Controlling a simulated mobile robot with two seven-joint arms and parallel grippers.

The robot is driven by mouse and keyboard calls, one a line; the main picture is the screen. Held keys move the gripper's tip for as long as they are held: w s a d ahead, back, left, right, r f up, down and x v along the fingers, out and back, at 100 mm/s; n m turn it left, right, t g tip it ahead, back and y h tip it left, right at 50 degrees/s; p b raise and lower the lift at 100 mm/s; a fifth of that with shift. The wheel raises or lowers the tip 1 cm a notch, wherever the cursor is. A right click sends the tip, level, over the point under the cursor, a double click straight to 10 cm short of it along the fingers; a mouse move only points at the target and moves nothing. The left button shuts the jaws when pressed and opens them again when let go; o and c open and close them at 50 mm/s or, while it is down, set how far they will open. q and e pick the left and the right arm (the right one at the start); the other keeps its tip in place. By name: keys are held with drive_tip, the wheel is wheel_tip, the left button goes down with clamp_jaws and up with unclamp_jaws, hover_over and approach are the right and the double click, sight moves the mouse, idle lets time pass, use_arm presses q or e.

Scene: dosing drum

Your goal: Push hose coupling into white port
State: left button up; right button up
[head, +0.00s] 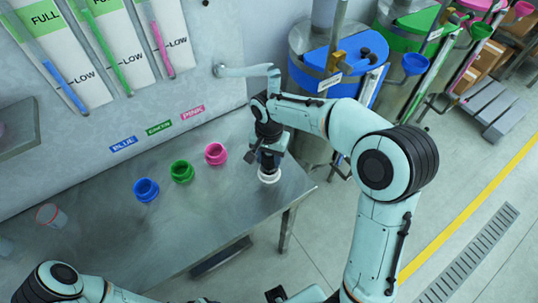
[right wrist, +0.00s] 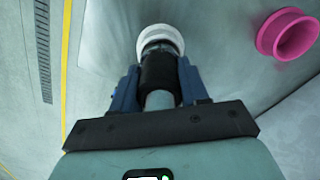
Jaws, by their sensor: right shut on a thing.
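The white port (head: 269,177) is a round white ring near the right end of the metal table. It also shows in the right wrist view (right wrist: 160,34), straight beyond my fingers. My right gripper (head: 268,160) points down over it, and its blue fingers are shut on the dark hose coupling (right wrist: 158,70). The coupling's far end lines up with the white ring and overlaps it in the right wrist view. The ring's opening is hidden behind the coupling, so I cannot tell how deep it sits.
Blue (head: 146,190), green (head: 182,171) and pink (head: 216,153) ports stand in a row left of the white one. A clear cup (head: 51,216) stands at the table's left. Drums, including a blue-topped one (head: 340,62), stand behind the table's right end.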

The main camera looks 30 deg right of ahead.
use_arm(q)
drive_tip(key=shift+s+f, duration=0.2)
drive_tip(key=shift+f, duration=0.1)
use_arm(e)
drive_tip(key=shift+f, duration=0.45)
drive_tip(key=o, duration=1.4)
drive_tip(key=shift+r+p, duration=0.55)
drive_tip(key=shift+r, duration=0.75)
drive_tip(key=shift+r+p, duration=1.15)
drive_tip(key=shift+r, duration=1.1)
use_arm(q)
drive_tip(key=w+r, duration=0.3)
drive_tip(key=r, duration=0.1)
drive_tip(key=shift+w+r, duration=0.4)
drive_tip(key=shift+s, duration=0.1)
